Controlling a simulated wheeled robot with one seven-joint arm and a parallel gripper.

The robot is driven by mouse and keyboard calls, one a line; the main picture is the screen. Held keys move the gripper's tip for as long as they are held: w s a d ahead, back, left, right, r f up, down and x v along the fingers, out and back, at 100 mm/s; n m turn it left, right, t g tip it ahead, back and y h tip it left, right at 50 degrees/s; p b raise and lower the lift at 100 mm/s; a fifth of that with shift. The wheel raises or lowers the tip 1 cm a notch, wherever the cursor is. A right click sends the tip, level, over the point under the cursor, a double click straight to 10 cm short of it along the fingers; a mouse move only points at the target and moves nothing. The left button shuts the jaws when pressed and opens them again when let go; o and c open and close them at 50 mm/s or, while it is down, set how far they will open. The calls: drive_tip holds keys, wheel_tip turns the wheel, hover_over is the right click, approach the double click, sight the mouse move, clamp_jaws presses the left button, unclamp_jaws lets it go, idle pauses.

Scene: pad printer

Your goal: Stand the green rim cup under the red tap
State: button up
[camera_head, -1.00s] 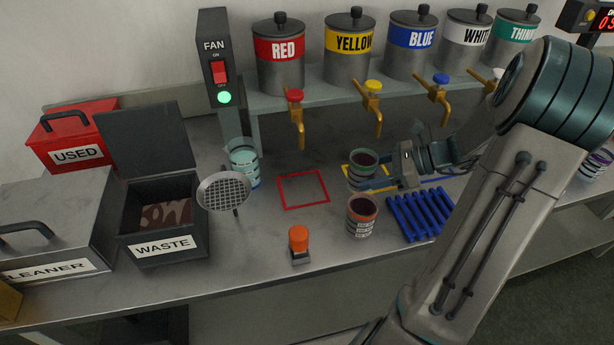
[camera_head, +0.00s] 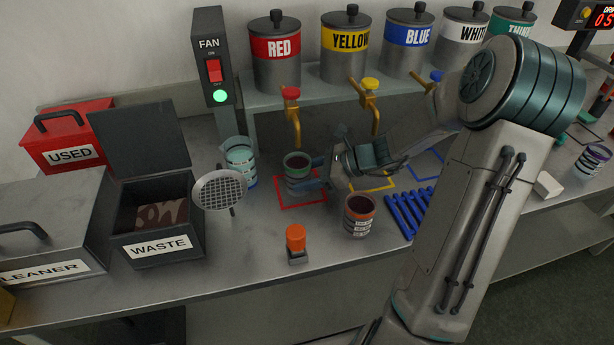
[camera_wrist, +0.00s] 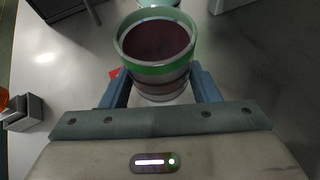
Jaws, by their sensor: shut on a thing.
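The green rim cup (camera_head: 297,172) holds dark red-brown contents and is upright over the red square outline (camera_head: 302,204) on the bench. I cannot tell whether its base touches the bench. The red tap (camera_head: 292,110) hangs from the red tank just above and behind the cup. My gripper (camera_head: 310,180) is shut on the cup from the right. In the wrist view the green rim cup (camera_wrist: 157,50) sits between my two blue-grey fingers, with its lower part partly hidden by the gripper body.
A mesh strainer (camera_head: 219,190) and a clear beaker (camera_head: 240,162) are close on the left. An orange-topped stamp (camera_head: 296,243) is in front. A blue rack (camera_head: 406,214) lies right. The waste bin (camera_head: 160,249) is further left.

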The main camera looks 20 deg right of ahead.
drive_tip(key=shift+f, duration=0.2)
drive_tip(key=o, duration=1)
drive_tip(key=shift+r, duration=0.25)
drive_tip(key=p+v, duration=0.1)
drive_tip(key=v, duration=1.1)
